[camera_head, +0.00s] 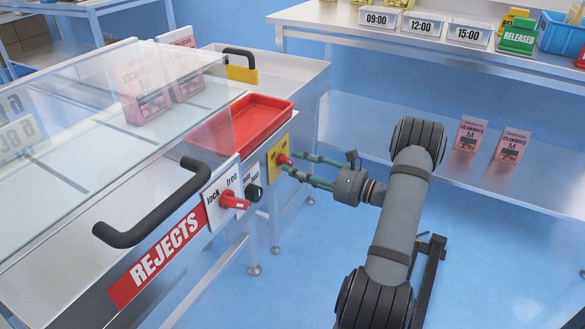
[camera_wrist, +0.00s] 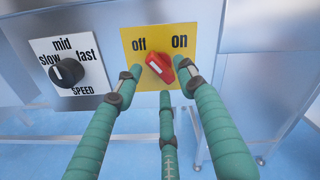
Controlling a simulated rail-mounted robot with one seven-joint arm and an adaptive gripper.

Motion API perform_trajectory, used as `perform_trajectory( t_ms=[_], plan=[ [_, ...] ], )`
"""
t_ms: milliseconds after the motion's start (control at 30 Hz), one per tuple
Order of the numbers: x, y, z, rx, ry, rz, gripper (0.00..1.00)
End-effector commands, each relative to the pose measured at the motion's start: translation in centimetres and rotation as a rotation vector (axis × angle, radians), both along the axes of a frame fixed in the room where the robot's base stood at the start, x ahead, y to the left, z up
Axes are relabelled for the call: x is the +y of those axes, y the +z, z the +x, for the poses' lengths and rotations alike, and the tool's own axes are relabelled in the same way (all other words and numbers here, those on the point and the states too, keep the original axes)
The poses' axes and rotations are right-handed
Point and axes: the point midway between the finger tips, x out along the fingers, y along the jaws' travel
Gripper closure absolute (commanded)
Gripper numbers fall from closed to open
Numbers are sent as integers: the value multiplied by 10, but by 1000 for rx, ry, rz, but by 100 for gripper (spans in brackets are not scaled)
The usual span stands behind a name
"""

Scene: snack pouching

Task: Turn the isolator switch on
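The isolator switch is a red rotary knob (camera_wrist: 160,66) on a yellow plate (camera_wrist: 134,46) marked "off" and "on". Its white mark slants up and left, toward "off". In the head view the yellow plate (camera_head: 278,160) is on the front of the metal machine. My gripper (camera_wrist: 161,79) has three green fingers spread around the knob, with a gap at the left fingertip. The right fingertip overlaps the knob's right edge; I cannot tell if it touches. In the head view my gripper (camera_head: 287,166) is right at the plate, its fingers partly hiding the knob.
Left of the plate is a black speed knob (camera_wrist: 67,72). A red lock/free handle (camera_head: 234,201), a black bar handle (camera_head: 150,215) and a red tray (camera_head: 243,123) are close by. A bench (camera_head: 330,17) stands behind. Blue floor is clear on the right.

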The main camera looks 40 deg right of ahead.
Motion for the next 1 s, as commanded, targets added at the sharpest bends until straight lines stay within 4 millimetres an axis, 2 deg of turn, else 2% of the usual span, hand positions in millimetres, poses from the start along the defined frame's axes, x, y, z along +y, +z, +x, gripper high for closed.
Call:
perform_trajectory(
  t_ms=[200,467,1000],
  plan=[
    [6,0,15,0,0,0,60],
    [7,0,17,0,-1,1,60],
    [6,0,16,1,-1,1,91]
  ],
)
